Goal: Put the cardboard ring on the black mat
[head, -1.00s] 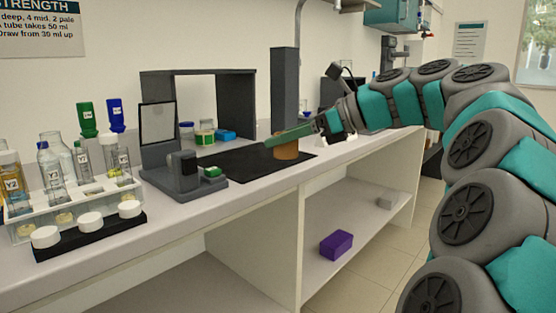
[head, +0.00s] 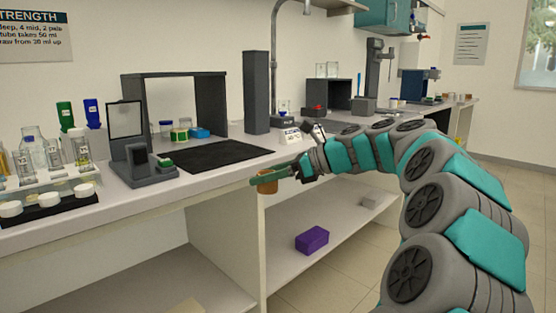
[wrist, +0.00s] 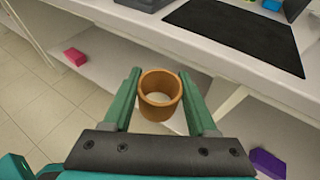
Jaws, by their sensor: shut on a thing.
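My gripper (head: 274,179) is shut on the cardboard ring (head: 267,188), a short orange-brown tube. It holds the ring in the air just in front of the bench's front edge. In the wrist view the ring (wrist: 161,114) sits between the two green fingers, and I look into its open top. The black mat (head: 215,157) lies flat on the bench top, bare, behind and to the left of the ring. It also shows in the wrist view (wrist: 250,34), ahead and to the right of the ring.
A grey device (head: 142,165) stands left of the mat, with a dark frame (head: 212,98) behind. A tall dark column (head: 256,92) rises at the mat's back right. The bench's front edge (head: 215,183) lies between ring and mat. A purple box (head: 312,240) is on the lower shelf.

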